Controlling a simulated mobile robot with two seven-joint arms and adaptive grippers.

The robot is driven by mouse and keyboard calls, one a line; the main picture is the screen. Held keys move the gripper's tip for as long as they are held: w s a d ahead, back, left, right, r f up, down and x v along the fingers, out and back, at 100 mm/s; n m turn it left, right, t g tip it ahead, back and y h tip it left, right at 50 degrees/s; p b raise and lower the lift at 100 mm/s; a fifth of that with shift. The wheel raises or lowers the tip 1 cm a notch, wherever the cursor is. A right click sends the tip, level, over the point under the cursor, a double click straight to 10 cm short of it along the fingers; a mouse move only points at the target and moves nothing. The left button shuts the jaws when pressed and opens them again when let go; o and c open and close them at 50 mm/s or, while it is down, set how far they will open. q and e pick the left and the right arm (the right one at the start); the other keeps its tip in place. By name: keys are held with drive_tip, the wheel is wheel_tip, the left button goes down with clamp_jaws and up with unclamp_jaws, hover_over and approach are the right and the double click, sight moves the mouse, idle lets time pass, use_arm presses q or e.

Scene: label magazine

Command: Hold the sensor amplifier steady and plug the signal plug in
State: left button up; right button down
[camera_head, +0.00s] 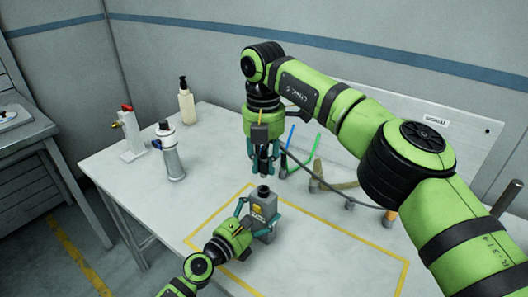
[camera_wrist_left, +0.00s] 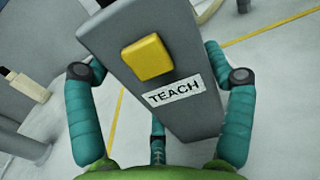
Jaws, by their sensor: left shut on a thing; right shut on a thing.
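The sensor amplifier (camera_head: 265,203) is a grey box with a yellow button and a dark round socket on top. It stands upright on the table inside the yellow outline. My left gripper (camera_head: 258,216) is shut on it from the near side. In the left wrist view the amplifier (camera_wrist_left: 187,110) with its TEACH label sits between the teal fingers of the left gripper (camera_wrist_left: 160,85). My right gripper (camera_head: 264,168) points down above the amplifier, shut on the dark signal plug (camera_head: 263,176). The plug appears just above the socket; a gap or contact is hard to tell.
A dark cable runs right from the plug area past coloured strips and brown stands (camera_head: 335,186). A label panel (camera_head: 436,122) stands behind. A grey canister (camera_head: 170,152), a red-topped device (camera_head: 131,132) and a pump bottle (camera_head: 187,103) stand at the left. The outlined area's right part is clear.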

sight(264, 176)
drive_tip(key=shift+f, duration=1.55)
drive_tip(key=shift+f, duration=1.2)
drive_tip(key=c, duration=0.9)
unclamp_jaws()
wheel_tip(264, 176, up, 12)
drive_tip(key=shift+r, duration=0.1)
use_arm(q)
drive_tip(key=o, duration=1.3)
drive_tip(key=shift+c, duration=0.2)
